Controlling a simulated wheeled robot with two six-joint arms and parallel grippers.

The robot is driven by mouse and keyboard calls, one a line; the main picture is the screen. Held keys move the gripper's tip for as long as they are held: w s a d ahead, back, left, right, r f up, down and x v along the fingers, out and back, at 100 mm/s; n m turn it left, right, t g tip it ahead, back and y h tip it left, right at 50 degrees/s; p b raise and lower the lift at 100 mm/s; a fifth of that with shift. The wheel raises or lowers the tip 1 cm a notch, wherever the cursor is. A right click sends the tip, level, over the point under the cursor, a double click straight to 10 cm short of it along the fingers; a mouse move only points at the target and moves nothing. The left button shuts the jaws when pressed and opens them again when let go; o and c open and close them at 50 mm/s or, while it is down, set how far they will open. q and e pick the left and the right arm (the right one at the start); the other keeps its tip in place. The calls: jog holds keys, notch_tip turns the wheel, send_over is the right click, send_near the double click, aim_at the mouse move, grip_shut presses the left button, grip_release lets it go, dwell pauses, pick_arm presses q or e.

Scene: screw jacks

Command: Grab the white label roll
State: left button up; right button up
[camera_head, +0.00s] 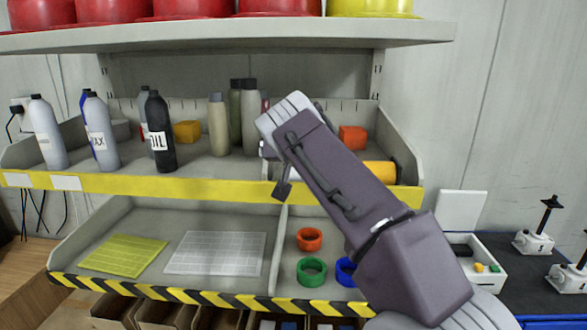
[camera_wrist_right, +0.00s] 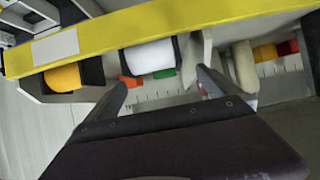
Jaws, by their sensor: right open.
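The white label roll (camera_wrist_right: 148,57) lies on the upper shelf behind the yellow front edge, seen in the right wrist view. It sits beside a shelf divider. My right gripper (camera_wrist_right: 160,92) is open and empty, its two fingers spread on either side below the roll in that picture, apart from it. In the head view my right arm reaches in from the right across the shelf, and one dark fingertip of my right gripper (camera_head: 283,188) shows at the yellow edge. There the arm hides most or all of the white roll. My left gripper is not in view.
An orange-yellow roll (camera_head: 379,172) lies on the same shelf, also in the wrist view (camera_wrist_right: 62,78). Several bottles, including a black one (camera_head: 159,132), stand to the left. An orange block (camera_head: 352,138) sits behind. A yellow shelf edge (camera_head: 150,185) runs along the front.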

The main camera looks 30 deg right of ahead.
jog(key=shift+s+d+f+p, duration=0.1)
jog(key=shift+d+f+p, duration=0.15)
jog(key=shift+d, duration=0.25)
jog(key=shift+s+d+f+p, duration=0.1)
jog(key=shift+d+f+p, duration=0.1)
jog(key=shift+d, duration=0.25)
jog(key=p+x, duration=0.1)
jog(key=x, duration=0.2)
jog(key=a+p+x, duration=0.1)
jog(key=x, duration=0.1)
jog(key=shift+w+d+p, duration=0.2)
jog(key=shift+w+p, duration=0.15)
jog(key=shift+w, duration=0.35)
jog(key=shift+w+d+f, duration=0.15)
jog(key=shift+d+f, duration=0.1)
jog(key=shift+d, duration=0.15)
jog(key=shift+s, duration=0.2)
jog(key=shift+c, duration=0.9)
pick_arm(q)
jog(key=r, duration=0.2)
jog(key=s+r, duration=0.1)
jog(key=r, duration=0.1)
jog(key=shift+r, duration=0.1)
pick_arm(e)
jog(key=shift+w, duration=0.1)
jog(key=c, duration=1.2)
